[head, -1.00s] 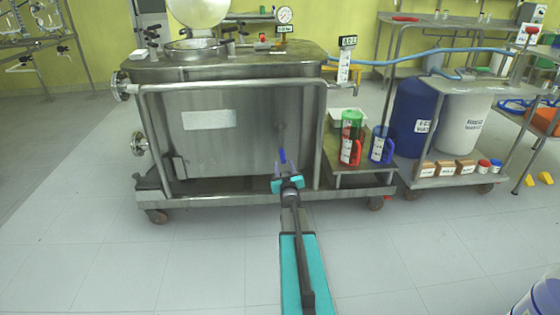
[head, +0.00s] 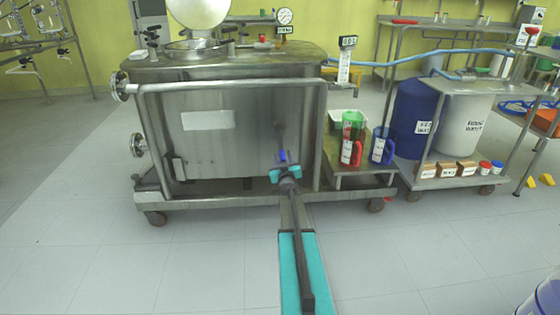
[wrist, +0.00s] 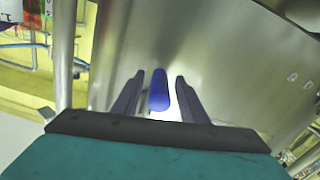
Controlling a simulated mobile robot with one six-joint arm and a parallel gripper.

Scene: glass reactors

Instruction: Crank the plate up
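A blue crank handle (head: 282,155) shows at the lower front of the steel vessel (head: 232,150), near its right side. In the wrist view the blue handle (wrist: 158,90) stands between the two dark fingers of my gripper (wrist: 155,92), with a gap on each side. My gripper (head: 284,164) is open at the handle in the head view. The fingers do not appear to touch the handle. The rest of the crank is hidden behind my gripper. I cannot make out the plate in these views.
A steel rail (head: 225,85) runs across the vessel's front, with an upright post right of my gripper. The floor in front is clear.

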